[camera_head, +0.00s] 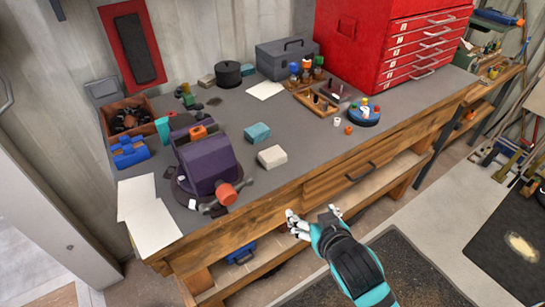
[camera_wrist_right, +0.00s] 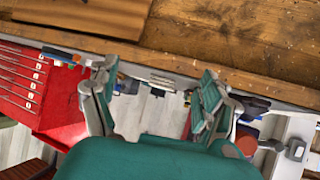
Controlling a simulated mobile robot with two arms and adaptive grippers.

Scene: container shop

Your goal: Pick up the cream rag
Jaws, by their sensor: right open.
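The cream rag (camera_head: 272,156) looks like a small folded block. It lies on the grey workbench top (camera_head: 300,145) near the front edge, right of a purple machine and in front of a teal folded rag (camera_head: 257,133). My right gripper (camera_head: 315,217) is open and empty, in front of the bench edge, to the lower right of the cream rag and apart from it. In the right wrist view the two fingers of the gripper (camera_wrist_right: 155,95) are spread with nothing between them. I cannot make out the cream rag there. My left gripper is not in view.
The purple machine (camera_head: 207,165) with an orange knob stands left of the rag. White papers (camera_head: 150,215) lie at the left. A wooden tray (camera_head: 316,104), a blue round holder (camera_head: 363,117) and a red drawer cabinet (camera_head: 385,45) stand right. Bare bench lies right of the rag.

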